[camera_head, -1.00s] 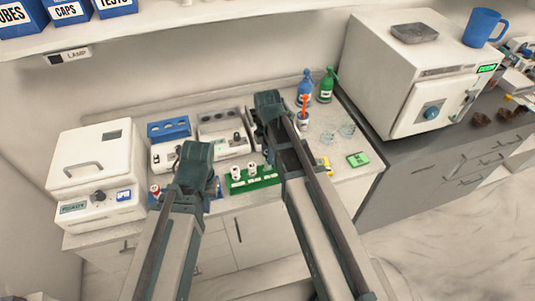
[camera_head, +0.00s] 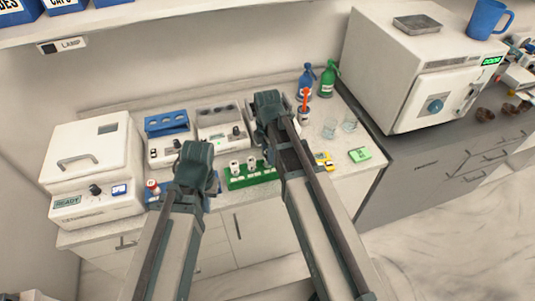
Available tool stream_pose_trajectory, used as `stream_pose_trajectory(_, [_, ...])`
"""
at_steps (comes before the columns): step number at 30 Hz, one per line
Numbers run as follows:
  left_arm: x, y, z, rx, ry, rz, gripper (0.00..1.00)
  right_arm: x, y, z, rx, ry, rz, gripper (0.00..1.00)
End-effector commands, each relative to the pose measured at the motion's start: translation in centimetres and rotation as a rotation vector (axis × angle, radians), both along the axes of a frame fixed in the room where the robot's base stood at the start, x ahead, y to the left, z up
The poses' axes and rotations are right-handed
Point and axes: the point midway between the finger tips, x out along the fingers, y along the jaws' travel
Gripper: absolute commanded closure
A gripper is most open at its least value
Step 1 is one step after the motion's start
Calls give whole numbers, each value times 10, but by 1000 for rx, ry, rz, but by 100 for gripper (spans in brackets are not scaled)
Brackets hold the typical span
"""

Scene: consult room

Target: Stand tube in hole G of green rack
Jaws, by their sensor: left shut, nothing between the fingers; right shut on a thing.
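The green rack (camera_head: 236,184) lies near the front edge of the counter, between my two arms. White-topped tubes stand in it, and its right end is partly covered by my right arm. I cannot read its hole letters. My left gripper (camera_head: 197,167) is left of the rack, shut and empty, its fingertips hidden behind the wrist. My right gripper (camera_head: 267,106) is above and behind the rack's right end. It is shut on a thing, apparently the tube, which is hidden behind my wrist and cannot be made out.
A white READY machine (camera_head: 92,170) stands at left. A blue rack (camera_head: 166,123) sits on one of the white devices behind. Blue (camera_head: 305,82) and green bottles (camera_head: 328,80), glass beakers (camera_head: 330,128) and a green box (camera_head: 360,155) stand at right, near a white oven (camera_head: 420,75).

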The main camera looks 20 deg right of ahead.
Motion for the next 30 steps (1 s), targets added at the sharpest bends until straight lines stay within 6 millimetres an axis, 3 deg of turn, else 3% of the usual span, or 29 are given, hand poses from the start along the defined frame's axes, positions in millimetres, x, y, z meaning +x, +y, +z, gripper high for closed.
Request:
stream_pose_trajectory(11, [0, 0, -14, 0, 0, 0, 100, 0, 0, -14, 0, 0, 0, 100])
stream_pose_trajectory(20, [0, 0, -14, 0, 0, 0, 100, 0, 0, -14, 0, 0, 0, 100])
stream_pose_trajectory(21, [0, 0, -14, 0, 0, 0, 100, 0, 0, -14, 0, 0, 0, 61])
stream_pose_trajectory(27, [0, 0, -14, 0, 0, 0, 100, 0, 0, -14, 0, 0, 0, 28])
stream_pose_trajectory(30, [0, 0, -14, 0, 0, 0, 100, 0, 0, -14, 0, 0, 0, 28])
